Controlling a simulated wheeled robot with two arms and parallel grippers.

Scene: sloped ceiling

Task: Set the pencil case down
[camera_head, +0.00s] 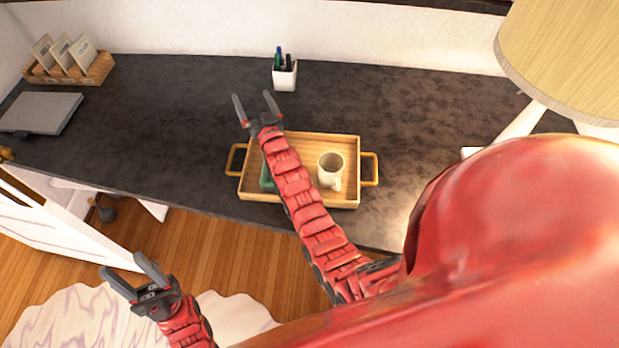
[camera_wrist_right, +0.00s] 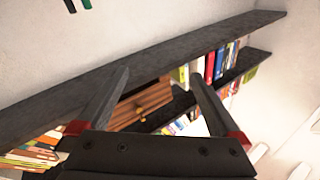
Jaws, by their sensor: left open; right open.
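I cannot make out a pencil case for certain. A green object (camera_head: 265,179) sits at the left inside the wooden tray (camera_head: 343,201), mostly hidden behind my right arm, so I cannot tell what it is. My right gripper (camera_head: 252,96) is open and empty over the dark desk, beyond the tray and left of a white pen cup (camera_head: 285,78). Its open fingers also show in the right wrist view (camera_wrist_right: 158,76), with nothing between them. My left gripper (camera_head: 122,262) is open and empty at lower left, in front of the desk.
A cream mug (camera_head: 330,169) stands in the tray. A grey laptop (camera_head: 38,112) and a wooden file holder (camera_head: 98,73) are at the far left. A lamp (camera_head: 565,50) stands at right. The desk (camera_head: 165,120) between laptop and tray is clear. Bookshelves (camera_wrist_right: 225,65) show in the wrist view.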

